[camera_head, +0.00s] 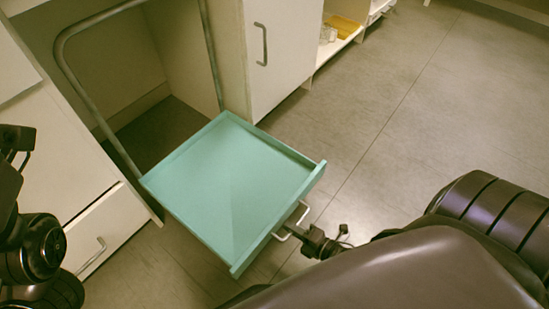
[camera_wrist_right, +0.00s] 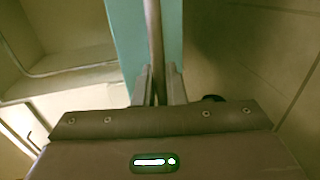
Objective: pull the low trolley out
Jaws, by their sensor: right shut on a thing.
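The low trolley (camera_head: 225,180) has a flat teal top with raised side rims. In the head view it stands partly out of an open bay between white cabinets, its back edge at the bay's mouth. A grey tube hoop (camera_head: 101,21) rises at its back edge. A pale metal handle (camera_head: 304,211) is on its front face. My right gripper (camera_head: 301,232) is at this handle. In the right wrist view, its two fingers (camera_wrist_right: 159,88) are shut on the handle bar (camera_wrist_right: 155,40), with the teal trolley behind. Dark parts of my left arm show at the left edge; its fingertips are unclear.
A white cabinet door (camera_head: 283,50) with a grey handle stands right of the bay. White drawers (camera_head: 105,232) are to the left. An open shelf (camera_head: 340,40) with a yellow tray and glassware is at the back. The grey floor (camera_head: 430,110) to the right is clear.

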